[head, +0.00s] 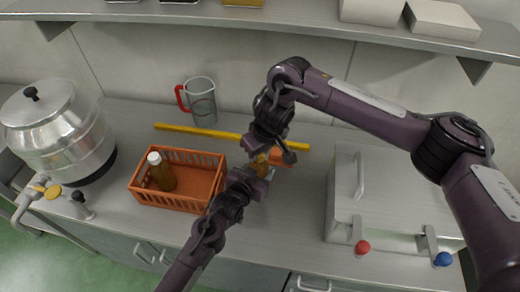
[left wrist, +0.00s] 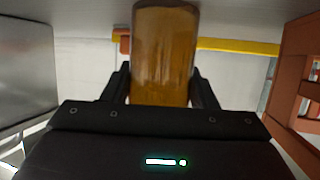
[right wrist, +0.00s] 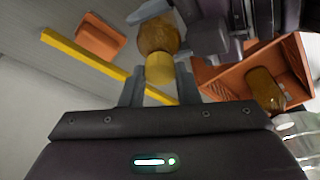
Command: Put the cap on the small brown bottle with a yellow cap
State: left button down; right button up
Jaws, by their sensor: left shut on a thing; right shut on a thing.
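The small brown bottle (left wrist: 165,60) is clamped in my left gripper (head: 263,172), raised above the counter. It also shows in the right wrist view (right wrist: 158,38), with its neck end toward my right gripper. The yellow cap (right wrist: 159,69) is between the fingers of my right gripper (right wrist: 165,88), which is shut on it. The cap lines up with the bottle's neck and appears to meet it; I cannot tell whether it is seated. In the head view my grippers meet at mid-counter and hide most of the bottle and cap.
An orange crate (head: 142,187) holding a white-capped brown bottle (head: 161,174) stands left of my grippers. A yellow bar (head: 190,131) and an orange block (head: 286,159) lie behind. A red-handled jug (head: 201,103), a steel pot (head: 58,130) and a steel box (head: 390,200) surround the workspace.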

jog(key=m, duration=0.3)
jog(key=m+h, duration=0.1)
jog(key=m, duration=0.1)
jog(key=shift+a+m+t, duration=0.2)
jog(key=shift+m+t, duration=0.1)
jog(key=shift+m, duration=0.1)
jog(key=m+h, duration=0.1)
jog(key=m, duration=0.2)
jog(key=o, duration=0.9)
